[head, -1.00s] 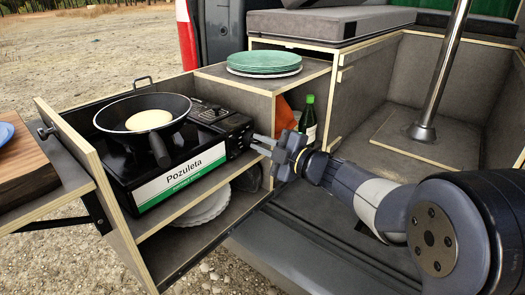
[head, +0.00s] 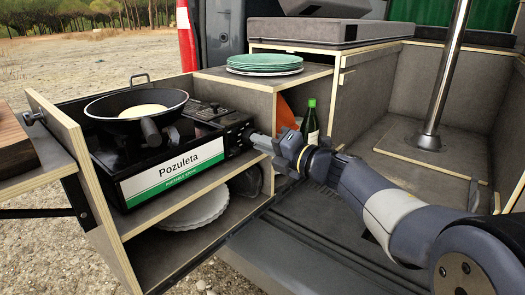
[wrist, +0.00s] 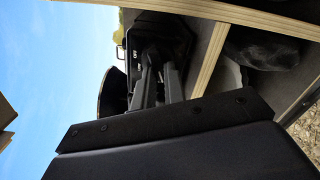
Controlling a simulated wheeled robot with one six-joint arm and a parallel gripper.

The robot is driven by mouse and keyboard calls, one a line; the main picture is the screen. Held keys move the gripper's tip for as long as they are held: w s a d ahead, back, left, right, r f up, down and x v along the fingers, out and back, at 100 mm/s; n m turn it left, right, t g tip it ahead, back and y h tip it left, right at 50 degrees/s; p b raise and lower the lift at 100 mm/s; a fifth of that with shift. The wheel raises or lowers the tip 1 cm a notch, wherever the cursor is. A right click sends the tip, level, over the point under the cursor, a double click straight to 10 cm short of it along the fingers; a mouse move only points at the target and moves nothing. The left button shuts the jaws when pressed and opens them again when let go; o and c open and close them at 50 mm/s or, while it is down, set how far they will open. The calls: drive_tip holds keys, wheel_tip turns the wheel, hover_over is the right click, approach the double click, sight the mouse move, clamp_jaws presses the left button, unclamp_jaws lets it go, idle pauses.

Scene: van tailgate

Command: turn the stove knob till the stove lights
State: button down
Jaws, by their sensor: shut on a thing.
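The black camping stove (head: 130,165), with a green and white Pozuleta label, sits on the pull-out shelf. Its right end carries the dark control panel (head: 238,134), also seen in the wrist view (wrist: 150,40). My gripper (head: 254,139) reaches in from the right, its fingers shut on the knob at this panel. In the wrist view my gripper (wrist: 158,88) points at the panel. A black frying pan (head: 135,104) with a pale pancake (head: 143,110) stands on the stove.
Green plates (head: 265,61) sit on the box behind the stove. A green bottle (head: 310,124) stands behind my gripper. White plates (head: 196,210) lie on the shelf below. A metal post (head: 447,75) rises at the right. The pan handle (head: 151,131) points toward the front.

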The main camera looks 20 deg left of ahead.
drive_tip(key=shift+f+n+b, duration=0.2)
drive_tip(key=shift+n+b, duration=0.15)
drive_tip(key=shift+n, duration=0.35)
drive_tip(key=c, duration=1.5)
unclamp_jaws()
drive_tip(key=shift+r, duration=0.1)
drive_tip(key=shift+o, duration=0.2)
drive_tip(key=p+v, duration=0.2)
drive_tip(key=v, duration=0.8)
drive_tip(key=shift+s+d, duration=0.15)
drive_tip(key=shift+d, duration=0.2)
